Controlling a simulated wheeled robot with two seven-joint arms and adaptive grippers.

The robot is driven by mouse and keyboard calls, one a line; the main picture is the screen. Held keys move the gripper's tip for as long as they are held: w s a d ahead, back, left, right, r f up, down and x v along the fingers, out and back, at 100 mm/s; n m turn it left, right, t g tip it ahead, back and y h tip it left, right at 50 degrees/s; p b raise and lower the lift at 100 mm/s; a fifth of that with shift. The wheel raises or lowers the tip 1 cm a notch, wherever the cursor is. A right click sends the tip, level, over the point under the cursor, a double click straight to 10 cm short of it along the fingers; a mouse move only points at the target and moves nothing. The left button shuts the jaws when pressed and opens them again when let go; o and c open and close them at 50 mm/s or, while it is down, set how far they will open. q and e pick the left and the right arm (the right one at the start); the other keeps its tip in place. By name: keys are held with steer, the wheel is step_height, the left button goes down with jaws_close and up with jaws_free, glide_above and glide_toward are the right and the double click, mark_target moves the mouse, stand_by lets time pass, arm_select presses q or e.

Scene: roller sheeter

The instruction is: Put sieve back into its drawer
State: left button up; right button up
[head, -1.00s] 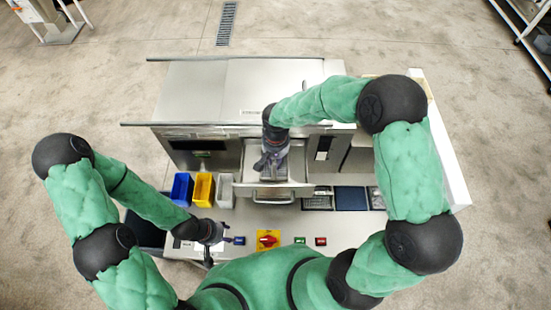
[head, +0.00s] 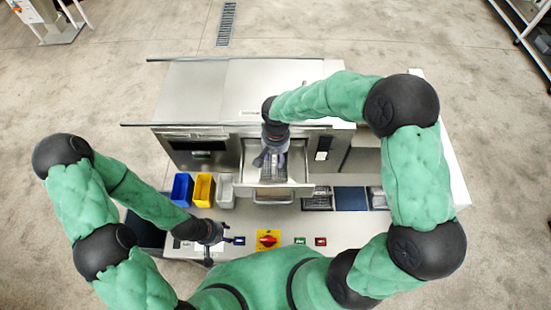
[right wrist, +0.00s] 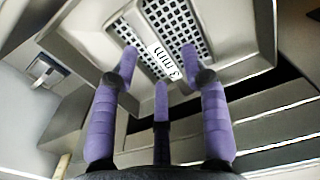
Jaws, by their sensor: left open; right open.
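The sieve (right wrist: 201,35) lies in the open drawer (head: 297,177) below the counter. In the right wrist view it is a perforated metal piece with a white label marked 3 mm. In the head view its dark mesh (head: 273,174) shows partly below my right gripper (head: 269,163). The right gripper is open, its purple fingers spread over the sieve; it also shows in the right wrist view (right wrist: 160,70). I cannot tell whether a fingertip touches the sieve. My left gripper (head: 214,243) is open and empty, low at the left by the control panel.
Blue (head: 182,188), yellow (head: 203,190) and grey (head: 225,190) bins stand left of the drawer. More trays (head: 318,199) lie to its right. A red rotary switch on a yellow plate (head: 267,240) is near the front. The metal counter top (head: 220,90) is clear.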

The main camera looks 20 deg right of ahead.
arm_select(q)
steer(key=shift+r, duration=0.1)
arm_select(e)
step_height(320, 180, up, 9)
steer(key=shift+r, duration=0.15)
steer(key=shift+c, duration=0.3)
stand_by(1.0)
